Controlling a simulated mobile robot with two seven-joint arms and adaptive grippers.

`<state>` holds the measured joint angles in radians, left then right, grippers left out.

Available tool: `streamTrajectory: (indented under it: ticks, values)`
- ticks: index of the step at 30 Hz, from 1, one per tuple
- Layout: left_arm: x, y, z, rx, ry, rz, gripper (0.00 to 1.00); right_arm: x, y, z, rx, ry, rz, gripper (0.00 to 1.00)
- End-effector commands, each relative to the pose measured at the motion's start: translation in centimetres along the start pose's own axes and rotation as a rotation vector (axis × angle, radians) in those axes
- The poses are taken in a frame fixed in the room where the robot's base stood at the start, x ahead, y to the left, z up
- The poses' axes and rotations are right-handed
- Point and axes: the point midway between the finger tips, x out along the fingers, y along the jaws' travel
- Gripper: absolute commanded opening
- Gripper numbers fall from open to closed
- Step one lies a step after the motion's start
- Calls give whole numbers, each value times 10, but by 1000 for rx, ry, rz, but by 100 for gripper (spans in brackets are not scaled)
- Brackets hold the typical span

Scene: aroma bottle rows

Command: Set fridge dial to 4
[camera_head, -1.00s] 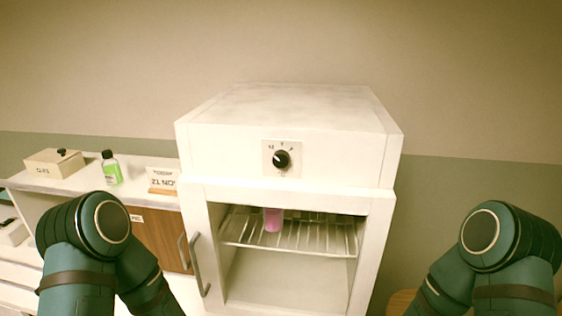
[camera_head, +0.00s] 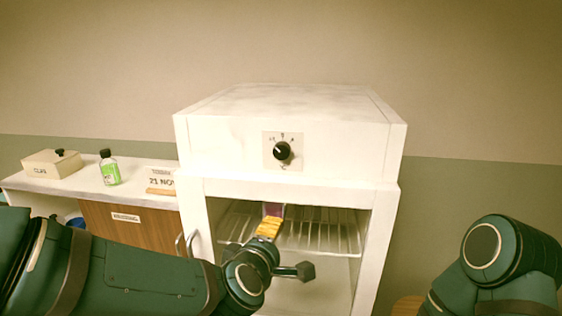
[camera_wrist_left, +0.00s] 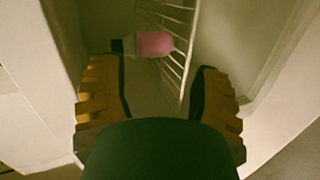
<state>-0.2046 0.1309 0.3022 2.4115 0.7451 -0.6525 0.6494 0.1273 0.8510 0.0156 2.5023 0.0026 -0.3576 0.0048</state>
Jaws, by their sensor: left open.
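The white fridge (camera_head: 230,148) stands in the middle of the head view with its front compartment open. Its black dial (camera_head: 282,151) sits on a pale plate on the upper front panel; the marks around it are too small to read surely. My left gripper (camera_head: 270,226) is in front of the open compartment, below the dial. In the left wrist view its yellow fingers (camera_wrist_left: 160,100) are apart with nothing between them. A pink container (camera_wrist_left: 156,43) is on the wire rack beyond the fingers; in the head view it is mostly hidden behind my left gripper. My right gripper is out of view.
The wire rack (camera_head: 325,236) crosses the fridge compartment. A left counter (camera_head: 60,186) holds a lidded box (camera_head: 52,164), a green bottle (camera_head: 109,169) and a date sign (camera_head: 161,179). The space in front of the dial is clear.

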Motion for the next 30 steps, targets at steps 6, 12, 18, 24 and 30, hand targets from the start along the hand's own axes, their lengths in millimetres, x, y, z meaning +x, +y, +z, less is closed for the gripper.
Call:
streamTrajectory:
  ticks: [6, 12, 18, 24, 30]
  values:
    - [-87, 92, 11, -390, 28, 265, 64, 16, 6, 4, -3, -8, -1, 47]
    - [-144, 124, 14, -621, 4, 383, 64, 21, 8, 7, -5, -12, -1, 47]
    - [-151, 131, 14, -676, -4, 403, 64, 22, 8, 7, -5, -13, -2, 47]
    - [-123, 140, 10, -674, -2, 399, 64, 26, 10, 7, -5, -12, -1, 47]
    - [-86, 155, 5, -673, -2, 400, 64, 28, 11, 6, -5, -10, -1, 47]
